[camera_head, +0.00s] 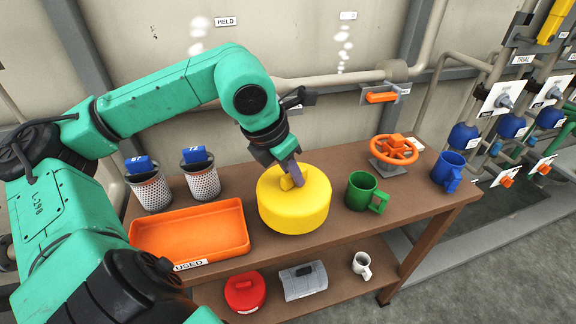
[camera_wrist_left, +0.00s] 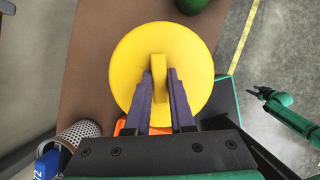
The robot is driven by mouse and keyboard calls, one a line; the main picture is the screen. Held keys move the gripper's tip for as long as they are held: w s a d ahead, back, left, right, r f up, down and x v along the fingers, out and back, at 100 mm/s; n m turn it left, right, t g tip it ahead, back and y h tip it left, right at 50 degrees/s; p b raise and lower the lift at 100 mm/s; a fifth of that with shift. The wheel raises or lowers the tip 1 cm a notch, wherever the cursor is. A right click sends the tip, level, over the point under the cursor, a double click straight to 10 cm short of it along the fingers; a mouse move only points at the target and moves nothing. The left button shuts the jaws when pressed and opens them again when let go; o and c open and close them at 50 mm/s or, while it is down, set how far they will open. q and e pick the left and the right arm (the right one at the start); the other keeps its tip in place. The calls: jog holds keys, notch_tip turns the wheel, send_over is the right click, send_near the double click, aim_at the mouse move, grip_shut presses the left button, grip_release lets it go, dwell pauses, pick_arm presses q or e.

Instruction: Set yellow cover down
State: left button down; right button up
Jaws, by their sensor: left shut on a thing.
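The yellow cover (camera_head: 294,214) is a round, flat-topped drum with a bar handle on top. It is at the middle of the brown table (camera_head: 345,160), between the orange tray and the green mug. My left gripper (camera_head: 292,180) comes down from above and is shut on its handle. The left wrist view shows the two purple fingers (camera_wrist_left: 160,88) on either side of the handle of the cover (camera_wrist_left: 195,60). The cover looks level; I cannot tell whether its underside touches the table. My right gripper (camera_wrist_left: 264,93) shows small at the right of the wrist view, its jaws unclear.
The orange tray (camera_head: 190,206) lies left of the cover, and the green mug (camera_head: 361,190) stands close on its right. Two perforated cups (camera_head: 201,180) are behind the tray. An orange valve wheel (camera_head: 394,150) and blue mug (camera_head: 447,171) stand farther right. A lower shelf holds a red container (camera_head: 245,290).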

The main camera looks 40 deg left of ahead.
pick_arm(q)
jog(key=w+a, duration=0.1)
jog(key=w+a+p, duration=0.1)
jog(key=a, duration=0.1)
jog(key=w+a, duration=0.1)
jog(key=a, duration=0.1)
jog(key=shift+w+a+r, duration=0.15)
jog(key=shift+w, duration=0.25)
jog(key=w+a+f, duration=0.1)
jog(key=w+a+f+p, duration=0.1)
jog(key=a+f, duration=0.2)
jog(key=shift+w+a+p, duration=0.1)
jog(key=shift+w+p, duration=0.3)
pick_arm(e)
jog(key=r, duration=0.1)
jog(key=w+r, duration=0.1)
jog(key=shift+r, duration=0.4)
pick_arm(q)
jog(key=c, duration=0.8)
grip_release()
pick_arm(e)
jog(key=shift+f, duration=0.15)
pick_arm(q)
jog(key=shift+o, duration=0.2)
